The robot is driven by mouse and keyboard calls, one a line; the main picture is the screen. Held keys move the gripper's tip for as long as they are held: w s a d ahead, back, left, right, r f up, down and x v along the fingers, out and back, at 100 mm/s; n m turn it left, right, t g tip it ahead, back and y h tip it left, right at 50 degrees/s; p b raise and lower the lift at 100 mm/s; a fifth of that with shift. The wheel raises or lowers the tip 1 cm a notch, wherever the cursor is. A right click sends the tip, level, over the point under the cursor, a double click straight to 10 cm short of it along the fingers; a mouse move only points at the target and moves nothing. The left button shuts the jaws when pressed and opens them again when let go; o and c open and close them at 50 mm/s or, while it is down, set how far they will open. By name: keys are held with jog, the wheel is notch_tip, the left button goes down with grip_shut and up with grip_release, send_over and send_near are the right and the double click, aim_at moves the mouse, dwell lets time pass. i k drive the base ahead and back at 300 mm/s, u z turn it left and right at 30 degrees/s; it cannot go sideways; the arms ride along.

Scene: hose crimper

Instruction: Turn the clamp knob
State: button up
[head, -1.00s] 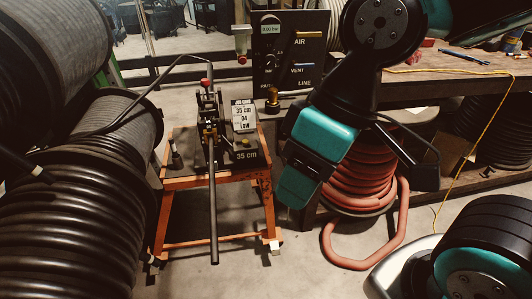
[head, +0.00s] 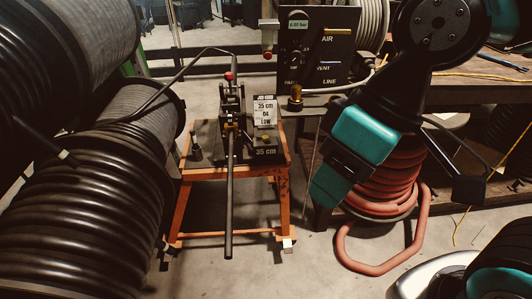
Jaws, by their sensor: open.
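The hose crimper (head: 231,112) stands upright on an orange-legged stand left of centre, with a long dark lever (head: 229,205) hanging down its front. A red ball knob (head: 229,76) is at its top, and a small brass-coloured part (head: 231,125) shows lower on its body. I cannot tell for sure which of these is the clamp knob. My gripper (head: 328,188) hangs to the right of the stand, apart from the crimper, pointing down and left. Its jaws are open with nothing seen in them; the fingertips are hard to make out.
Large black hose reels (head: 80,215) fill the left side. An orange-red hose coil (head: 385,180) lies behind my arm, its loose end on the floor. A dark gauge panel (head: 316,50) stands behind the stand, and a workbench (head: 470,95) is at right. The floor before the stand is clear.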

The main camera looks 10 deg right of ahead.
aim_at(231, 108)
jog(key=u, duration=0.5)
jog(key=i, duration=1.15)
jog(key=z, duration=0.45)
